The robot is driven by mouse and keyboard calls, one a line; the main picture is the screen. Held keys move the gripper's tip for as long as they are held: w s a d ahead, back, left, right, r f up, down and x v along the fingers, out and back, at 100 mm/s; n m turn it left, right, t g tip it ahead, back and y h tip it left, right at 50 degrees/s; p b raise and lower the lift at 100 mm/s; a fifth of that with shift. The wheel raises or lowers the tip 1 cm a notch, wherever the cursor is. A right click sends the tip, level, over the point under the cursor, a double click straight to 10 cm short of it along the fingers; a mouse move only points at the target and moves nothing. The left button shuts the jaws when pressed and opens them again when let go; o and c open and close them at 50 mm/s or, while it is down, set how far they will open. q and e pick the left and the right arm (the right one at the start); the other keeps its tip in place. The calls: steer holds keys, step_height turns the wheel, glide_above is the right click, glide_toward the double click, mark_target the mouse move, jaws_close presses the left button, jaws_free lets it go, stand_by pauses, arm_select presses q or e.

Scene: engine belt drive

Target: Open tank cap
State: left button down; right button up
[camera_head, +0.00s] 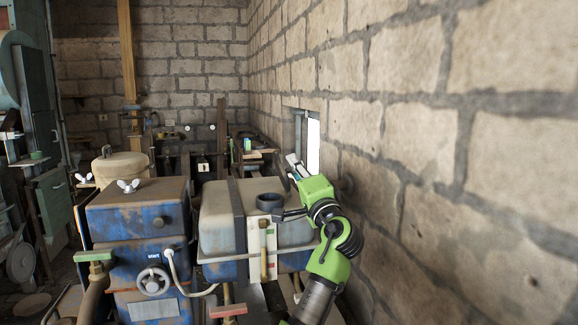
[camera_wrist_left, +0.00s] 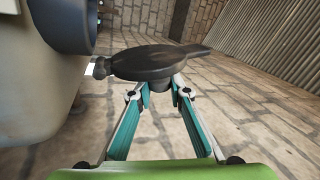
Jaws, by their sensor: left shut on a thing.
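The tank (camera_head: 225,215) is a weathered blue and tan box in the middle of the head view. Its dark round filler neck (camera_head: 270,202) stands on top and shows as a dark cylinder at the upper left of the left wrist view (camera_wrist_left: 62,22). My left gripper (camera_head: 293,163) is beside the neck, to its upper right, near the stone wall. In the left wrist view its fingers are shut on the dark, flat, round cap (camera_wrist_left: 150,62), which is apart from the neck. I cannot make out the cap clearly in the head view. My right gripper is not in view.
A blue metal box (camera_head: 140,210) with a wing nut on top and a handwheel (camera_head: 153,281) stands left of the tank. The stone wall (camera_head: 420,200) runs close on the right, with a small window (camera_head: 313,140). A cluttered bench lies behind.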

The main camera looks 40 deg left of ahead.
arm_select(q)
steer(key=shift+w+d+f+m+t+h+p, duration=0.15)
steer(key=shift+w+d+m+t, duration=0.1)
steer(key=shift+m, duration=0.4)
steer(key=shift+w+d+m+t+h+p, duration=0.15)
steer(key=shift+m+t, duration=0.1)
steer(key=shift+m, duration=0.4)
steer(key=c, duration=1.9)
jaws_free()
steer(key=shift+d, duration=0.1)
steer(key=shift+f, duration=0.1)
steer(key=shift+s+d+f, duration=0.1)
steer(key=shift+d, duration=0.05)
steer(key=v, duration=1.1)
steer(key=shift+s+d, duration=0.2)
steer(key=shift+s, duration=0.1)
steer(key=shift+f, duration=0.1)
